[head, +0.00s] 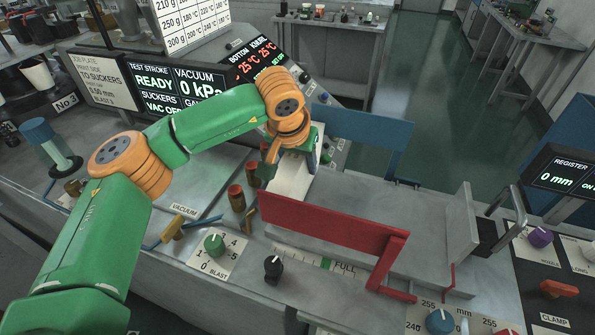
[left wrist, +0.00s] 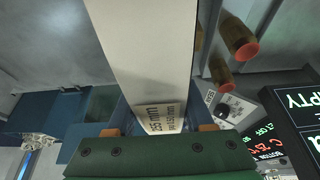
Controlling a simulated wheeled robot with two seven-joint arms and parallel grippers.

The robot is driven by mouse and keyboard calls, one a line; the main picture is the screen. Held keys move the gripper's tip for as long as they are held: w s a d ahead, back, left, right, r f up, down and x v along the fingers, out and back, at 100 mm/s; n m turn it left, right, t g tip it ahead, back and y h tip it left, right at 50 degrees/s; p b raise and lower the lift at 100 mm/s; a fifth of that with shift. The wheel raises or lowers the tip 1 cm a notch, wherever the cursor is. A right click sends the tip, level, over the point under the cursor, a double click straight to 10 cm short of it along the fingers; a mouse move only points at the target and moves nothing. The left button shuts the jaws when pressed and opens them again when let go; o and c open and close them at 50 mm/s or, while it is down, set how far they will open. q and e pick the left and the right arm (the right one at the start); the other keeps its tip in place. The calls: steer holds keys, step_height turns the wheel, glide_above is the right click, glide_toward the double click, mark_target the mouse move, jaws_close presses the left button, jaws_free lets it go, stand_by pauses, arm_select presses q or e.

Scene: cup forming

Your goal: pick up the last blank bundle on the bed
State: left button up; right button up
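The blank bundle is a long pale strip (head: 291,184) at the left end of the bed (head: 345,205). In the left wrist view the bundle (left wrist: 147,45) runs from the top edge down between my fingers, with a printed label at its near end. My left gripper (head: 308,158) is at the bundle's far end in the head view. In the left wrist view the left gripper (left wrist: 158,118) has a finger against each side of the bundle and looks shut on it. I cannot tell whether the bundle touches the bed. My right gripper is not in view.
A red rail (head: 330,225) stands in front of the bed and a blue rail (head: 362,135) behind it. Several red-capped posts (head: 237,197) stand left of the bundle. A grey upright plate (head: 461,225) is at the right. The bed's middle is clear.

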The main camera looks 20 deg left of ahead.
arm_select(q)
jaws_close()
steer(key=shift+w+r, duration=0.1)
stand_by(1.0)
